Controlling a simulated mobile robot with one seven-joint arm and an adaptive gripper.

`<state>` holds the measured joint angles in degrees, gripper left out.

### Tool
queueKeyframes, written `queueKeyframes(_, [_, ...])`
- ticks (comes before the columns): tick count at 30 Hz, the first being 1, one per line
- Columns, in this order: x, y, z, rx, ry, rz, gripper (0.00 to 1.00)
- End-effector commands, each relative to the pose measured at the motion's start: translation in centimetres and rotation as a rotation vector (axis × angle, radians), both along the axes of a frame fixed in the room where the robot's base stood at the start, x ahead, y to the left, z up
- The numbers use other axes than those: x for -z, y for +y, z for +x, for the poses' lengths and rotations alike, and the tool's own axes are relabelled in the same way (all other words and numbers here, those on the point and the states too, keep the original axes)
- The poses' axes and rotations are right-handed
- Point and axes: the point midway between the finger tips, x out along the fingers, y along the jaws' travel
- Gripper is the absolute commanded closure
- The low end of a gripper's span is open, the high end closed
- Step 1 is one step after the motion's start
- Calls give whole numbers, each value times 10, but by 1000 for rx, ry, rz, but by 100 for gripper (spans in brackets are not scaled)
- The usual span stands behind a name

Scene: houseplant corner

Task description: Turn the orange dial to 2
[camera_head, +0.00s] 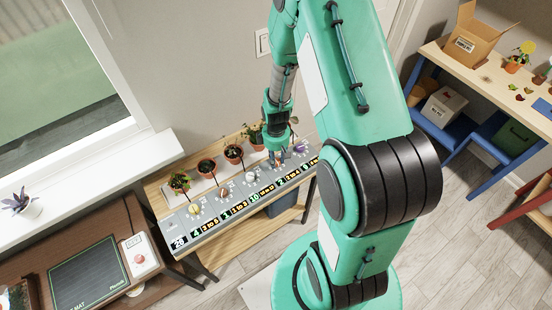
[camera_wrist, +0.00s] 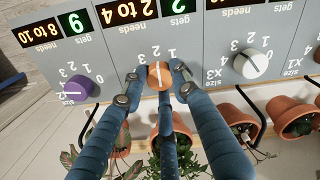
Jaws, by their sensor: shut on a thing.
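The orange dial (camera_wrist: 154,78) sits on the grey panel (camera_wrist: 108,57), seen upside down in the wrist view. A white line on it runs nearly straight up and down in the picture. Printed numbers curve around it, partly covered by the fingertips, so I cannot tell exactly which number the line meets. My gripper (camera_wrist: 158,84) is shut on the dial, with fingertips at its left and right sides. In the head view my gripper (camera_head: 277,158) is at the panel and largely hides the dial.
A purple dial (camera_wrist: 76,88) is to the left and a white dial (camera_wrist: 251,63) to the right on the panel. Potted plants, including one terracotta pot (camera_wrist: 239,122), stand close along the panel's edge. A window sill (camera_head: 120,160) lies left of the plant bench.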

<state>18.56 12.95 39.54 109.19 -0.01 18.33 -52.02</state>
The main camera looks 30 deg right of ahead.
Motion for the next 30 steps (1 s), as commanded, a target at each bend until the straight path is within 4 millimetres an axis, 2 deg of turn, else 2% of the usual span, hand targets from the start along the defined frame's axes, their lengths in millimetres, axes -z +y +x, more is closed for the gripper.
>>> queueKeyframes(15, [0,0,0,-27,-1,-1,98])
queueKeyframes(16, [0,0,0,-27,-1,-1,68])
queueKeyframes(18, [0,0,0,-27,-1,-1,54])
queueKeyframes(30, [-1,0,0,-27,0,0,52])
